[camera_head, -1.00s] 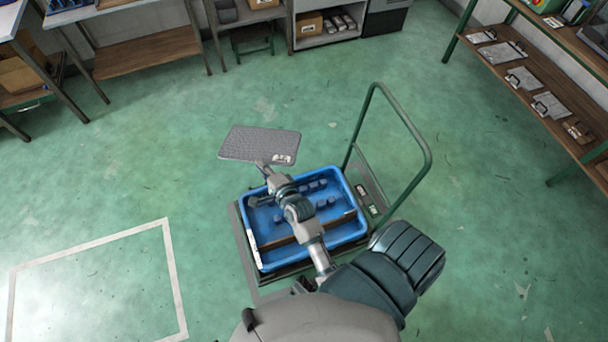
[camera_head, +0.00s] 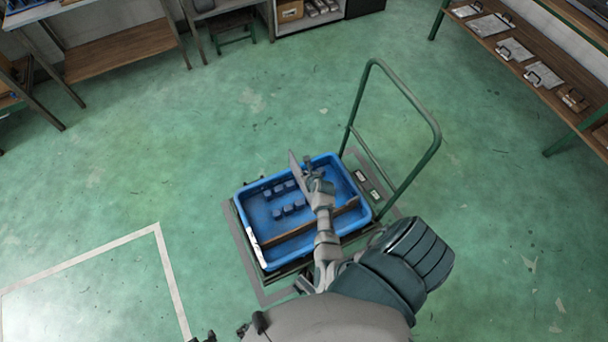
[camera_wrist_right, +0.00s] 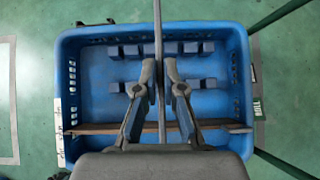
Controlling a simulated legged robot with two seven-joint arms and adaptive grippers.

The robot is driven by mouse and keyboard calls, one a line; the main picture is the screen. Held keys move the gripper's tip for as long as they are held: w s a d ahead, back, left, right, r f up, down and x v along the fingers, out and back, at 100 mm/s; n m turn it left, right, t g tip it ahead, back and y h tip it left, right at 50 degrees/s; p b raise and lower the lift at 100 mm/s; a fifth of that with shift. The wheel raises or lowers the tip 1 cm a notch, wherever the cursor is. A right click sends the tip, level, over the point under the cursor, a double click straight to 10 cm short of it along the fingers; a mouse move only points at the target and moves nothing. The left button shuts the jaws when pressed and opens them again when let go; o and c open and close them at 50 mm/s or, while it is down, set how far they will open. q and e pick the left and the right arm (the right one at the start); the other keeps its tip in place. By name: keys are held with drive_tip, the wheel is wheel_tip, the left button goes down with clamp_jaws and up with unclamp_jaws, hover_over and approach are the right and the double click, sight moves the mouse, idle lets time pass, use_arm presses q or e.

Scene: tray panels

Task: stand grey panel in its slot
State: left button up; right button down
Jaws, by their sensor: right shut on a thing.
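The grey panel (camera_head: 296,170) is seen nearly edge-on in the head view, upright over the far part of the blue tray (camera_head: 246,222). My right gripper (camera_head: 314,182) is shut on it. In the wrist view the panel (camera_wrist_right: 158,35) is a thin vertical strip between the fingertips of my right gripper (camera_wrist_right: 159,88). It crosses two rows of small blue blocks (camera_wrist_right: 190,48) on the tray floor and extends past the tray's far rim. The panel's lower edge and its exact height over the blocks are hidden.
A brown divider (camera_head: 300,222) crosses the tray near its front. The tray rests on a cart with a tall green handle (camera_head: 428,165) at its right. Shelves (camera_head: 520,60) and benches (camera_head: 125,50) stand farther away. The floor around is clear.

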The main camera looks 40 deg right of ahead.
use_arm(q)
drive_tip(key=w+d+r+t+h+b, duration=0.1)
drive_tip(key=w+d+r+t+b, duration=0.1)
drive_tip(key=w+r+t, duration=0.2)
drive_tip(key=w+d+r+t+h+b, duration=0.1)
drive_tip(key=w+d+r+t+b, duration=0.1)
drive_tip(key=w+t, duration=0.3)
drive_tip(key=shift+w+d+r+t, duration=0.3)
drive_tip(key=shift+w+d+r, duration=0.55)
drive_tip(key=shift+w, duration=1.15)
use_arm(e)
drive_tip(key=shift+d+f, duration=0.2)
drive_tip(key=shift+f, duration=2.15)
use_arm(q)
drive_tip(key=shift+d+r, duration=0.35)
drive_tip(key=shift+r, duration=0.2)
use_arm(e)
drive_tip(key=shift+s+d+f, duration=0.15)
drive_tip(key=shift+d+f, duration=0.05)
drive_tip(key=shift+d, duration=0.05)
use_arm(q)
drive_tip(key=shift+a+f, duration=0.1)
drive_tip(key=shift+a, duration=0.1)
use_arm(e)
drive_tip(key=shift+a, duration=0.15)
